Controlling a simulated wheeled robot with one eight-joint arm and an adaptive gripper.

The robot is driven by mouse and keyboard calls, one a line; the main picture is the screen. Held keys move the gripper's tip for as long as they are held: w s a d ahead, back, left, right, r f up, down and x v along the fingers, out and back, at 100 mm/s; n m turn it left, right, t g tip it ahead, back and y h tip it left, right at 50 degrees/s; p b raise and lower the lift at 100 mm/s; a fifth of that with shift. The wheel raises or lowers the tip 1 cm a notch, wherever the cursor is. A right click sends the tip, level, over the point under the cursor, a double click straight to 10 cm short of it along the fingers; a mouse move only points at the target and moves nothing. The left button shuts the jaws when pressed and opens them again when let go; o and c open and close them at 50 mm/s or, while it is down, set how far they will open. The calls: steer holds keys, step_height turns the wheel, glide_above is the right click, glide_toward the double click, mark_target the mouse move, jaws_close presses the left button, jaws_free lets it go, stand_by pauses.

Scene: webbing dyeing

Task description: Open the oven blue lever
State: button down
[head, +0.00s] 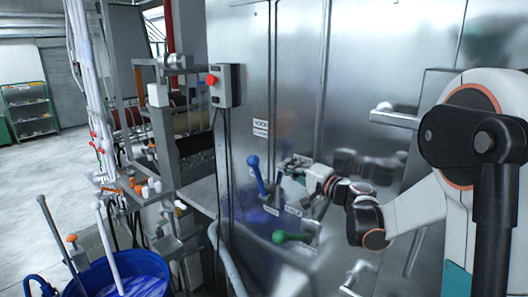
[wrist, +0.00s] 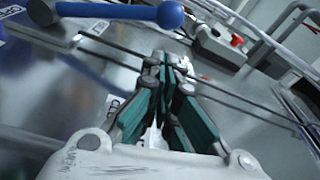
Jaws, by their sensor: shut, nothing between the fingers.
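The oven's blue lever (head: 257,174) is on the metal panel, with its round knob up and its arm tilted up to the left. In the wrist view the blue lever (wrist: 130,12) lies across the top left, its knob toward the middle. My gripper (head: 284,165) is just right of the blue lever in the head view, near the panel. In the wrist view my gripper (wrist: 167,62) has its fingertips together, with nothing between them. The fingertips are below the knob in that picture and look apart from it.
A green lever (head: 290,237) sticks out lower on the panel. A control box with a red button (head: 222,85) is on the oven's left edge. A door handle (head: 394,117) juts out at right. A blue bucket (head: 120,278) stands at the lower left.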

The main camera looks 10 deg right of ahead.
steer(key=shift+a, duration=0.1)
steer(key=p+x, duration=0.2)
steer(key=x, duration=0.8)
steer(key=shift+a+f, duration=0.1)
stand_by(0.5)
